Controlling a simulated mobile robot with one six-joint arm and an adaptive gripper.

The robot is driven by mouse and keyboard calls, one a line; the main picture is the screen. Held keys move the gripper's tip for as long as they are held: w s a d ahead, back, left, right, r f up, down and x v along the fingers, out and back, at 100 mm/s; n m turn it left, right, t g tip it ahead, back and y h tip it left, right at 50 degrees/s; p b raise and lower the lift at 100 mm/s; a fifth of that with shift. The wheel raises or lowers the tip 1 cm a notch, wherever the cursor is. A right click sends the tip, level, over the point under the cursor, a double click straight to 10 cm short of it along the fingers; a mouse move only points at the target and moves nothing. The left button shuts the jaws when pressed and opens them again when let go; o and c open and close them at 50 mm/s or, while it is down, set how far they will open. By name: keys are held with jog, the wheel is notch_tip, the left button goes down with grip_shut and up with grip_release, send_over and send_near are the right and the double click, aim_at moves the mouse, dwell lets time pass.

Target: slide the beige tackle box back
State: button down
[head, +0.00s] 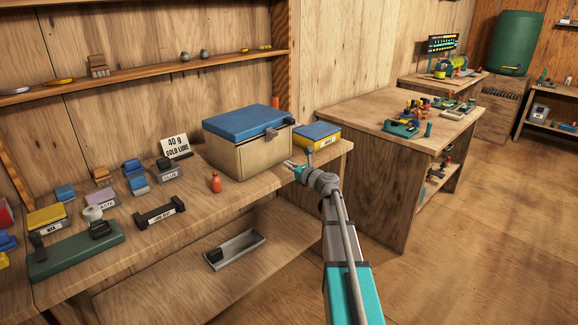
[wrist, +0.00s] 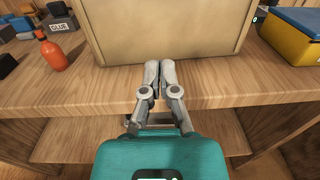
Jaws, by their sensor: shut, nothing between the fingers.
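The beige tackle box (head: 238,157) with a blue lid stands upright on the wooden bench, towards its right end. Its beige front face (wrist: 170,32) fills the top middle of the wrist view. My gripper (head: 289,165) is at the front of the box, its fingers pointing at the front face. In the wrist view the two fingertips (wrist: 160,66) are together with nothing between them, at the lower edge of the face. Whether they touch the box I cannot tell.
An orange-red bottle (head: 216,183) stands left of the box. A yellow box with a blue lid (head: 317,137) stands close on its right. The plank wall and a shelf (head: 150,79) are behind. A grey tray (head: 234,249) lies on the lower shelf.

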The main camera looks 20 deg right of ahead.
aim_at(264, 151)
jog(key=x, duration=1.2)
jog(key=x, duration=1.3)
jog(key=shift+s, duration=0.1)
jog(key=shift+f, duration=0.1)
jog(key=shift+v, duration=0.8)
jog(key=v, duration=1.2)
jog(key=shift+s, duration=0.1)
jog(key=shift+d, duration=0.1)
